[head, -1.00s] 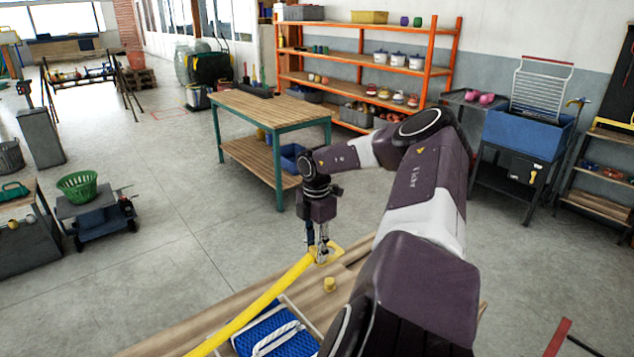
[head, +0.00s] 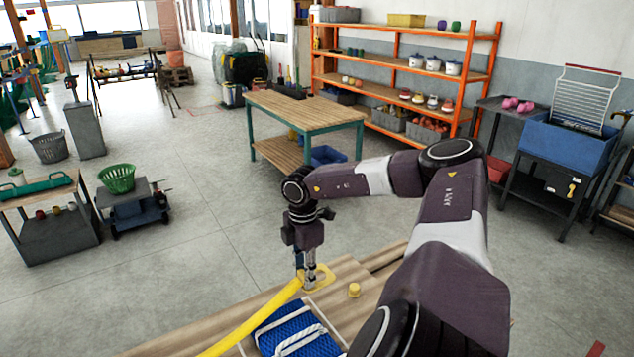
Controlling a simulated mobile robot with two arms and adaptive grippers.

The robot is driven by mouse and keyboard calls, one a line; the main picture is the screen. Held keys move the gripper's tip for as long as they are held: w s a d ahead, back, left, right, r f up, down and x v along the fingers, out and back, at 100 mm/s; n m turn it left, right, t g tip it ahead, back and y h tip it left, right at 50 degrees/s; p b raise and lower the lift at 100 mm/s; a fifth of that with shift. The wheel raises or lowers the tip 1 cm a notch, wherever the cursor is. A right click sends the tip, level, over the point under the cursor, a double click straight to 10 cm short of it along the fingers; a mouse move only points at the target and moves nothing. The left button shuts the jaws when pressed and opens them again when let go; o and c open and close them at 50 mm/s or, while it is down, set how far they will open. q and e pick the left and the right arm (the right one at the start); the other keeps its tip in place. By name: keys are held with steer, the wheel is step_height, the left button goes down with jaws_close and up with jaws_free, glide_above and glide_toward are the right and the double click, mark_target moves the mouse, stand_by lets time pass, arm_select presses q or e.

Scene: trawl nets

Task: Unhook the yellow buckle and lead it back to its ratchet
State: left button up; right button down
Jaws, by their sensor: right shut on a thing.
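My right gripper (head: 309,280) points down over the wooden bench and is shut on the yellow buckle (head: 322,277), at the bench's far part. The yellow strap (head: 252,322) runs from the buckle down and left, out of the bottom of the picture. The fingers cover part of the buckle, and I cannot tell whether it touches the wood. The ratchet does not show clearly. My left gripper is not in view.
A blue net bundle with white rope (head: 288,333) lies on the wooden bench (head: 368,287) beside the strap. A green-legged table (head: 305,110) and an orange shelf (head: 400,62) stand beyond open floor.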

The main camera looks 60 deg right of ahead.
steer(key=w+a+p, duration=0.2)
steer(key=w+a, duration=0.6)
steer(key=a, duration=0.5)
steer(key=w+a+p, duration=0.2)
steer(key=w+a, duration=0.6)
steer(key=a, duration=0.5)
steer(key=f+b, duration=0.3)
steer(key=f, duration=0.1)
steer(key=f+b, duration=0.4)
steer(key=f, duration=0.1)
steer(key=f+b, duration=0.3)
steer(key=f, duration=0.2)
steer(key=shift+w+a+f, duration=0.1)
steer(key=shift+a+f, duration=0.1)
steer(key=shift+a, duration=0.05)
steer(key=c, duration=1.5)
jaws_free()
steer(key=shift+o, duration=0.2)
step_height(320, 180, up, 12)
